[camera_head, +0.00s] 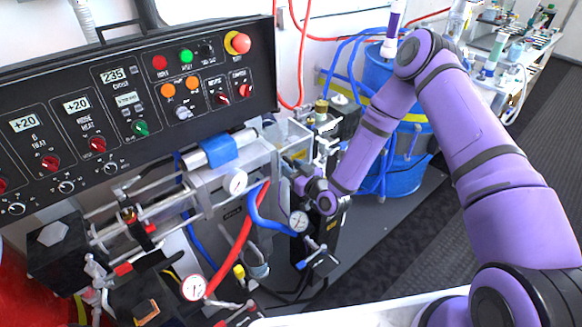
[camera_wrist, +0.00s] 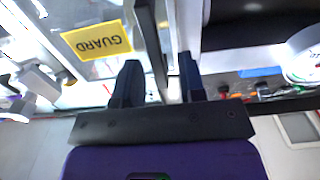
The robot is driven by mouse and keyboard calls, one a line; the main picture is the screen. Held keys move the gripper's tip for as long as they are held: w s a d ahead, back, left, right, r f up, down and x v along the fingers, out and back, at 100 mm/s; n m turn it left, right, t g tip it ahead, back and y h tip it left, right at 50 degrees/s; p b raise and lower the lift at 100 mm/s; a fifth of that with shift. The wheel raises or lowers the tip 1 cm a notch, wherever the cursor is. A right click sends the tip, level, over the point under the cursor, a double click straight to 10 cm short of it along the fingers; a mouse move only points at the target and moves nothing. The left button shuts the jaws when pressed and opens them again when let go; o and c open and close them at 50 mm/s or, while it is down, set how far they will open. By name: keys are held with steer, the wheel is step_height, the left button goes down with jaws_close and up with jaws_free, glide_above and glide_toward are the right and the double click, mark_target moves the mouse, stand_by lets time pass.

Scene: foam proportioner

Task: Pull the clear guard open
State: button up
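The clear guard (camera_head: 290,136) is a see-through panel at the right end of the pump unit, partly hidden by my arm. In the wrist view, its yellow label (camera_wrist: 97,40) reads GUARD upside down, left of the fingers. My gripper (camera_wrist: 160,76) has its two dark fingers spread apart. A black bar (camera_wrist: 151,45) runs down between them, nearer the left finger; I cannot tell whether it touches. In the head view my gripper (camera_head: 299,183) is at the guard's lower side, its fingertips hard to make out.
A black control panel (camera_head: 125,105) stands above the pump. Blue drums (camera_head: 404,175) stand behind my arm. The dark floor at the right is clear.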

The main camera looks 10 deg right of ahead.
steer(key=shift+w+a, duration=0.3)
steer(key=shift+w, duration=0.15)
jaws_close()
steer(key=shift+d, duration=0.1)
